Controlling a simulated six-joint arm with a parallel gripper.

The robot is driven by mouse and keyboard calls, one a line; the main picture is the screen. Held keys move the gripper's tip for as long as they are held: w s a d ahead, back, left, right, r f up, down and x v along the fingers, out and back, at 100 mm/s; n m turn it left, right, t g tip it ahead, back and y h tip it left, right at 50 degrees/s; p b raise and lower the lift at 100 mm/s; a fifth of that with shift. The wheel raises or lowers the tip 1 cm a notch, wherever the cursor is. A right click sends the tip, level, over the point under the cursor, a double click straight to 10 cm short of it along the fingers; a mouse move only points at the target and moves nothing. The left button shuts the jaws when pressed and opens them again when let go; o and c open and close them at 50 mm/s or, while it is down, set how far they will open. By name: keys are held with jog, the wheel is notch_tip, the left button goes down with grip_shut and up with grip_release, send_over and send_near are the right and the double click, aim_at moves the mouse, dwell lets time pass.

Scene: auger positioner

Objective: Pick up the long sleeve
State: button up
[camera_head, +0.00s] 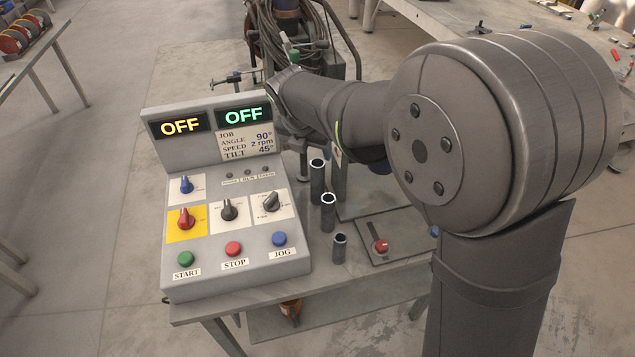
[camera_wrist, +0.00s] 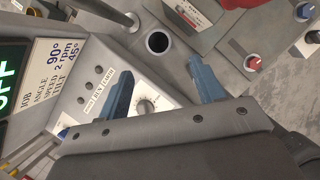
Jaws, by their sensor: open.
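Three dark grey hollow sleeves stand upright on the table right of the control box in the head view. The long sleeve (camera_head: 317,183) is the tallest and farthest back. A middle one (camera_head: 328,213) and a short one (camera_head: 340,249) stand nearer the front. In the wrist view one sleeve's open round top (camera_wrist: 157,42) shows just beyond my fingertips, roughly between them; I cannot tell its length there. My gripper (camera_wrist: 160,72) is open and empty, its two blue fingers spread apart. I cannot make out the fingers in the head view.
The control box (camera_head: 240,250) with OFF displays, knobs and buttons stands close left of the sleeves. A plate with a red knob (camera_head: 381,247) lies to their right. A cabled machine (camera_head: 300,35) stands behind. Bare table shows around the short sleeve.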

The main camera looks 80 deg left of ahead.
aim_at(317, 171)
jog(key=x, duration=0.7)
jog(key=shift+x, duration=2.7)
jog(key=shift+s+d, duration=0.1)
jog(key=shift+s, duration=0.15)
jog(key=shift+c, duration=0.3)
grip_shut()
jog(key=shift+r, duration=0.1)
